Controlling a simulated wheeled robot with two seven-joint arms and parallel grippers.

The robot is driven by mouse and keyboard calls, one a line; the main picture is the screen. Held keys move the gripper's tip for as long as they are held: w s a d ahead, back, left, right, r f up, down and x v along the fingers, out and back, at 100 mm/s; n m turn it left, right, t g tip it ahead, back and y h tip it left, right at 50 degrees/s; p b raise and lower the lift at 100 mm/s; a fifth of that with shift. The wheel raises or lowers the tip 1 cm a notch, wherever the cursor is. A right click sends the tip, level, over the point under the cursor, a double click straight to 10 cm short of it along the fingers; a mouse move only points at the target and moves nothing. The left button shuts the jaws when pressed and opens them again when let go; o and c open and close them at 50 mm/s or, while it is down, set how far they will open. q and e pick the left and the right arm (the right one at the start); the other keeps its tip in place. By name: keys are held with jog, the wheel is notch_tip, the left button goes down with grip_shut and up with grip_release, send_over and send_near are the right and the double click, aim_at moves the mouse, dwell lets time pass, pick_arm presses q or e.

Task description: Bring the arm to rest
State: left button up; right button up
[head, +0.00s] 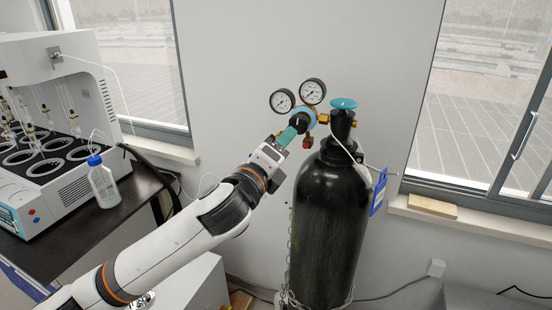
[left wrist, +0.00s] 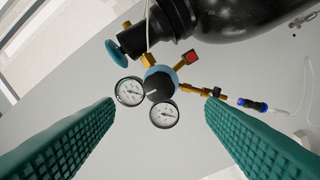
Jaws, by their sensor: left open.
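My left arm reaches in from the lower left of the head view. My left gripper (head: 292,134) is just left of the gas regulator (head: 303,121), which sits by the top of a black gas cylinder (head: 328,225). In the left wrist view the two green ridged fingers stand wide apart and empty. The regulator's dark knob (left wrist: 159,88) shows between them, with two round gauges (left wrist: 130,91) beside it. The gripper does not appear closed on anything. In the head view the fingers overlap the regulator's near side, and I cannot tell whether they touch it. My right gripper is not in view.
A teal valve handwheel (head: 344,103) tops the cylinder. A white distiller (head: 50,120) with several glass tubes stands on a dark table (head: 95,215) at left, with a blue-capped bottle (head: 103,183). A thin tube runs from the regulator. Windows flank the wall.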

pick_arm(q)
jog(key=shift+s+a, duration=0.2)
jog(key=shift+s, duration=0.3)
